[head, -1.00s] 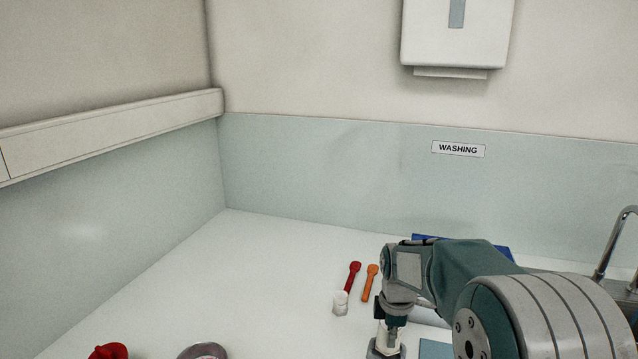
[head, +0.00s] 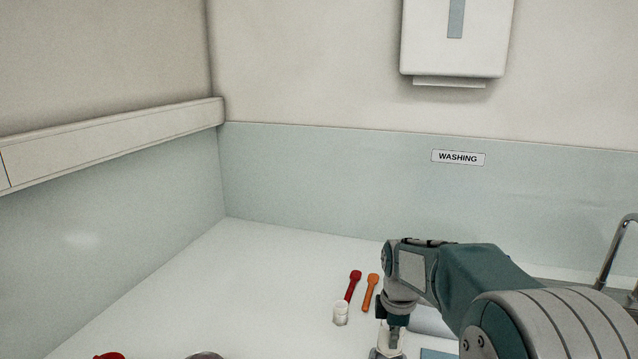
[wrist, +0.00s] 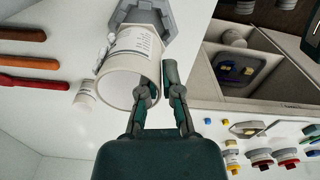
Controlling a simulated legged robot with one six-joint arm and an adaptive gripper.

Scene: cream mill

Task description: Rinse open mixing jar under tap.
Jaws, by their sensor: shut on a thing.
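An open white mixing jar (wrist: 125,85) with a printed label shows in the wrist view, its round mouth facing my gripper. My gripper (wrist: 160,88) is shut at the jar's rim, on its right side in that view. In the head view my gripper is low at the right, and the jar there is mostly hidden by my arm and the frame's bottom edge. The tap (head: 612,252) is a curved metal spout at the far right of the head view, well apart from the jar. The sink basin is hidden behind my arm.
A divided box (wrist: 270,75) and several small capped containers (wrist: 288,160) show in the wrist view. The counter's left side is mostly clear.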

